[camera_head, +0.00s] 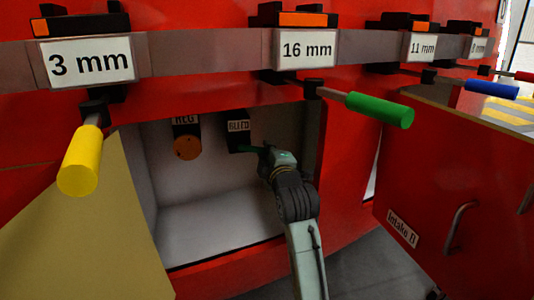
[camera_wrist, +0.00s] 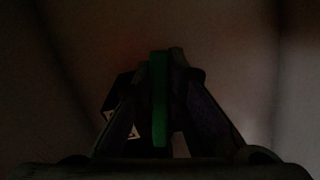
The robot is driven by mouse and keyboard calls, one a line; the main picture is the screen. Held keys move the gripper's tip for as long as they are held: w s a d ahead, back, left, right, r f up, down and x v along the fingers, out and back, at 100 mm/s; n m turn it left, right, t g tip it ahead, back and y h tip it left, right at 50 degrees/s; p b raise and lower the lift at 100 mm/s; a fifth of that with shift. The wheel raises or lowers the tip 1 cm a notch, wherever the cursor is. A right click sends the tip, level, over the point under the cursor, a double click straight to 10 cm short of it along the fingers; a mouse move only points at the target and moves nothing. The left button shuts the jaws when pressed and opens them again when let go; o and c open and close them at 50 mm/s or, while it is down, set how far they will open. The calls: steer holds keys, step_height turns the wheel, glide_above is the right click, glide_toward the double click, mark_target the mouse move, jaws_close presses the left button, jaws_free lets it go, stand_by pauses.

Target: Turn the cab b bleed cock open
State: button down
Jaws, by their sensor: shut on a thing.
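The bleed cock has a green lever (camera_head: 248,149) below a dark block with a small white label (camera_head: 238,126), inside an open compartment in the red front. The lever lies about level and points right, towards my gripper. My gripper (camera_head: 270,155) reaches into the compartment and is shut on the green lever. In the wrist view the green lever (camera_wrist: 158,100) stands upright between the two dark fingers of my gripper (camera_wrist: 163,82). The label is only partly legible, and the wrist view is very dark.
An orange round knob (camera_head: 187,148) under a "REG" label is left of the lever. The compartment (camera_head: 215,219) has pale walls. Yellow (camera_head: 80,160), green (camera_head: 380,110) and blue (camera_head: 491,89) handles stick out above. An open "Intake B" door (camera_head: 440,190) stands right; a tan panel (camera_head: 80,230) stands left.

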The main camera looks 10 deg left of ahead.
steer(key=c, duration=1.6)
jaws_free()
steer(key=shift+s, duration=0.1)
steer(key=v, duration=1.1)
steer(key=shift+s+d, duration=0.15)
steer(key=shift+s, duration=0.25)
steer(key=shift+c, duration=0.3)
